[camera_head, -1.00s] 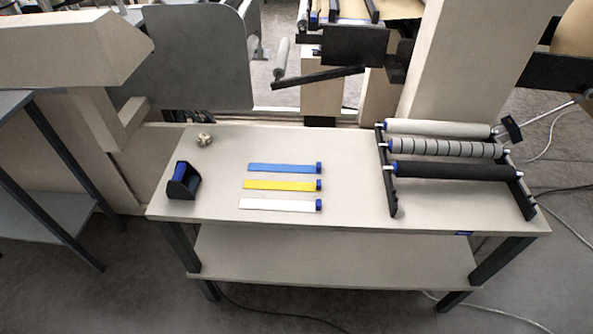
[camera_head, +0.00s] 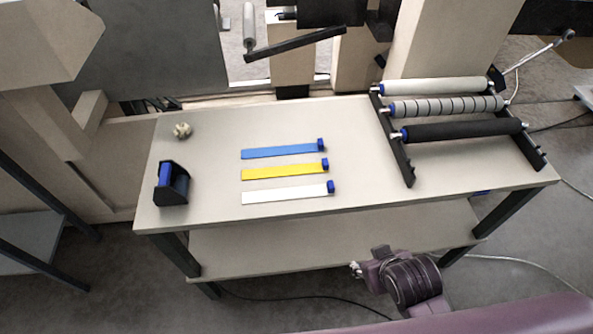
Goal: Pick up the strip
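Three flat strips lie side by side on the table (camera_head: 350,195), each with a dark blue block at its right end. The blue strip (camera_head: 278,152) is at the back, the yellow strip (camera_head: 280,171) in the middle and the white strip (camera_head: 282,194) nearest the front. Part of my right arm comes in at the bottom right, in front of the table and well apart from the strips. Its fingers cannot be made out clearly. My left gripper is not in view.
A black holder with a blue part (camera_head: 172,185) stands at the table's left, with a small beige knobbed object (camera_head: 182,130) behind it. A rack of three rollers (camera_head: 462,131) stands at the right. A lower shelf (camera_head: 330,240) is under the tabletop. The table between strips and rack is clear.

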